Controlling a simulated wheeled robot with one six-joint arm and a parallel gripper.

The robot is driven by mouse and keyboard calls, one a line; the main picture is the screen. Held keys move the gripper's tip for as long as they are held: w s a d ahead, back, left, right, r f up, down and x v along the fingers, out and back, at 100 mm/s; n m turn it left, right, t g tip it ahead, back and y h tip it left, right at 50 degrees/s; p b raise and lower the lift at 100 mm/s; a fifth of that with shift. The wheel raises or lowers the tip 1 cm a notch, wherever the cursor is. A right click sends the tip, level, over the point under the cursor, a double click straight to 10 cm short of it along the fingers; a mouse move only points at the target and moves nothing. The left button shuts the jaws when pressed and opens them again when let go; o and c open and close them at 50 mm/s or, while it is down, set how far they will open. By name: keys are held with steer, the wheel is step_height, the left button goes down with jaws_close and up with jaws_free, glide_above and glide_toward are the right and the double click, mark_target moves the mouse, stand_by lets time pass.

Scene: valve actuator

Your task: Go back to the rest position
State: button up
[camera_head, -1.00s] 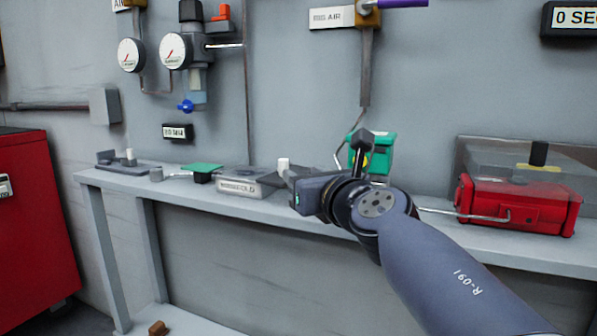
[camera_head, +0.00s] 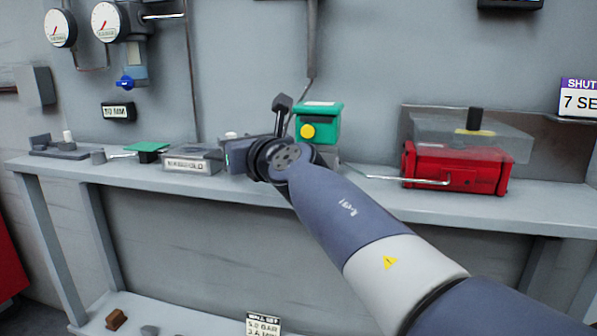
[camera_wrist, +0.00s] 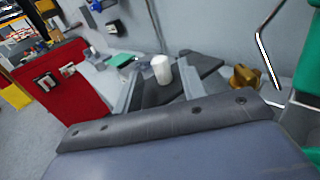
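My arm reaches from the lower right over the bench in the head view, with my gripper (camera_head: 236,155) pointing left and away above the bench top. Its fingertips are hard to see there. In the wrist view my gripper (camera_wrist: 160,84) has its two grey fingers well apart. A white cylinder (camera_wrist: 161,69) on a dark flat part shows between and beyond the fingers. I see no object clamped in them, and I cannot tell how far the cylinder is from the fingertips.
The bench (camera_head: 370,187) carries a grey manifold block (camera_head: 190,165), a green-topped part (camera_head: 148,147), a green box (camera_head: 320,118) close behind my wrist, and a red box (camera_head: 458,168) under a clear cover. Gauges (camera_head: 106,22) hang on the wall.

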mark_target(231, 134)
steer(key=shift+x, duration=2.2)
steer(key=shift+s, duration=0.15)
steer(key=v, duration=1.1)
steer(key=x, duration=1.1)
steer(key=shift+w+a+r+p, duration=0.1)
steer(key=shift+w+a+p, duration=0.1)
steer(key=shift+p, duration=0.1)
steer(key=shift+r+m+p, duration=0.2)
steer(key=shift+m+p, duration=0.1)
steer(key=shift+p, duration=0.8)
steer(key=shift+a+f+h+p, duration=0.1)
steer(key=shift+h+p, duration=0.2)
steer(key=shift+h, duration=0.1)
steer(key=shift+f+m+t+p, duration=0.2)
steer(key=shift+m+t+p, duration=0.15)
steer(key=shift+p, duration=0.25)
